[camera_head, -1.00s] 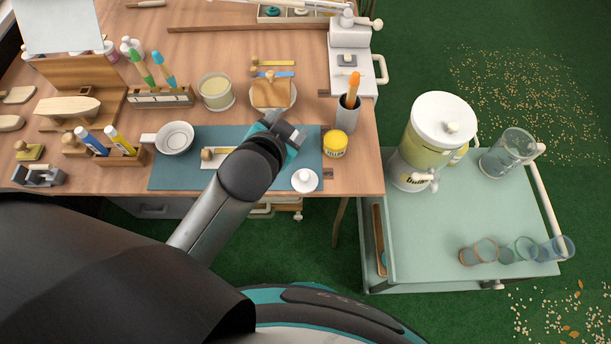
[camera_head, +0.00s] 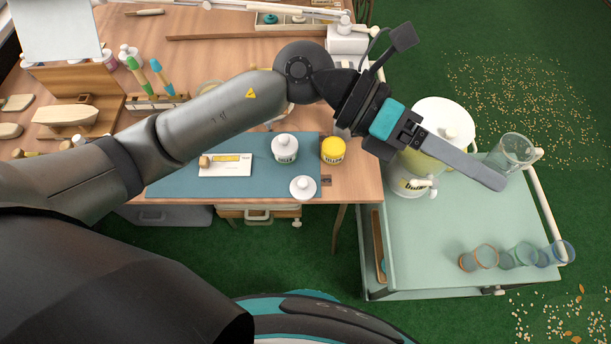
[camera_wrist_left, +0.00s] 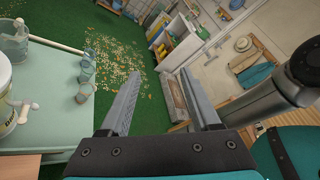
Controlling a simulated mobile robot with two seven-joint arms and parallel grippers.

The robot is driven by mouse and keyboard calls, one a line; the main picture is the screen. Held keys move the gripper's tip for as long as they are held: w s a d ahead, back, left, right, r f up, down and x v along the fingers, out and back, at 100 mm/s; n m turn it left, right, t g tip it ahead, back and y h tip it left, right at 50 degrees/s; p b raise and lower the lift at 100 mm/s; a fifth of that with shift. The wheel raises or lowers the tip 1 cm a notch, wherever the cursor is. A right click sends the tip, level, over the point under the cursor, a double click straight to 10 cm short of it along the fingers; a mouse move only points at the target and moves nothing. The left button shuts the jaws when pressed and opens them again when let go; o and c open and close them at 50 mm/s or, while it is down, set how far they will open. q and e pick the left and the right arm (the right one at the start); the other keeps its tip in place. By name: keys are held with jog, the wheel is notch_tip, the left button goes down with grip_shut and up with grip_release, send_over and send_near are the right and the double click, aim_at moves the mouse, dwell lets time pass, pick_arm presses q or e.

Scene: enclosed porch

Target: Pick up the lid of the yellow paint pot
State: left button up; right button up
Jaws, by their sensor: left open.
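The yellow paint pot (camera_head: 333,155) stands upright near the right front corner of the workbench, beside the blue mat. Its yellow lid (camera_head: 333,143) sits on top. My left gripper (camera_head: 497,181) is open and empty. It reaches past the pot to the right, over the green cart by the drink dispenser, well apart from the lid. In the left wrist view the two fingers (camera_wrist_left: 162,76) stand apart with nothing between them, and the pot does not show there. My right gripper is not in view.
A lidded white pot (camera_head: 284,149) stands on the blue mat (camera_head: 168,186), left of the yellow pot. A loose white lid (camera_head: 303,187) lies near the bench's front edge. The drink dispenser (camera_head: 440,125) and several glasses stand on the cart (camera_head: 425,260). My left arm crosses over the bench.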

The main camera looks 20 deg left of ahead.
pick_arm(q)
jog(key=a+f+m+y, duration=0.3)
jog(key=a+f+y, duration=0.2)
jog(key=f+y, duration=0.15)
jog(key=t+y+b, duration=0.1)
jog(key=t+y, duration=0.2)
jog(key=y, duration=0.6)
send_over(303, 181)
jog(key=shift+m, duration=0.4)
notch_tip(303, 181, down, 14)
jog(key=shift+w+f, duration=0.1)
jog(key=shift+f, duration=0.1)
jog(key=shift+s+f+b, duration=0.2)
jog(key=shift+f+b, duration=0.5)
jog(key=shift+f, duration=2.45)
jog(key=shift+r, duration=0.1)
grip_shut()
